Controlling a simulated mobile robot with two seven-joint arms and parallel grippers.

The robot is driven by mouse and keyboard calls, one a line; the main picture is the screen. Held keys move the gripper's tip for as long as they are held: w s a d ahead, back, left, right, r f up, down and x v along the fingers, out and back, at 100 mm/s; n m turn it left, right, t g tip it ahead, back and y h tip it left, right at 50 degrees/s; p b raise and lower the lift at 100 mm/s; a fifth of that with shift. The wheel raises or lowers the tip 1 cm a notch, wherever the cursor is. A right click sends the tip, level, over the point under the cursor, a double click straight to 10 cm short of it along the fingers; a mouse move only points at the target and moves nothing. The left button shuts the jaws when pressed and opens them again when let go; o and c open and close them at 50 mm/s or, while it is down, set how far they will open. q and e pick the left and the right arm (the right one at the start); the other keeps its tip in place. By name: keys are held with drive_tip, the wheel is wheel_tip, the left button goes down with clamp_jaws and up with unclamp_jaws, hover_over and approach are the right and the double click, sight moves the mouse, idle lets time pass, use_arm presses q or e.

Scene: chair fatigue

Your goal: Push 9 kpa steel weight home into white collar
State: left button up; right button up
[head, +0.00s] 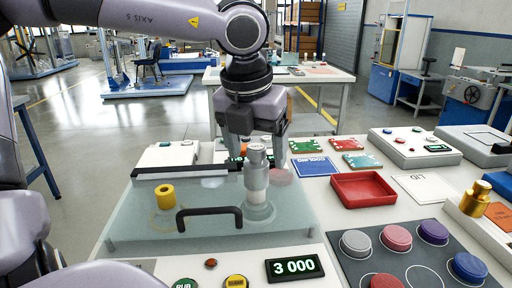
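The steel weight (256,168) is a silver cylinder with a small knob on top. It stands upright on or in the white collar (257,197), on the right part of a clear glass-like panel (225,235). I cannot tell how deep the weight sits in the collar. My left gripper (258,150) points down at the weight, with its fingers spread apart on either side of the weight's top. Whether the fingers touch it is not clear. My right gripper is not in view.
A display (295,267) reads 3 000. A red tray (369,189), coloured discs (397,238) and a brass weight (475,200) are on the right.

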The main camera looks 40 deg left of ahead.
sight(251, 169)
use_arm(q)
drive_tip(key=shift+f, duration=0.15)
drive_tip(key=v, duration=0.6)
drive_tip(key=shift+s+r+p, duration=0.15)
drive_tip(key=shift+r+p, duration=0.15)
drive_tip(key=shift+r, duration=0.4)
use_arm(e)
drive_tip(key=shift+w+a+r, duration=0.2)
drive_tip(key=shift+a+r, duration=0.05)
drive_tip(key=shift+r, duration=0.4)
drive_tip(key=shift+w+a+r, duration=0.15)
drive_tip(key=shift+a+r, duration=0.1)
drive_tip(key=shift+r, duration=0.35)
use_arm(q)
drive_tip(key=shift+d+f, duration=0.1)
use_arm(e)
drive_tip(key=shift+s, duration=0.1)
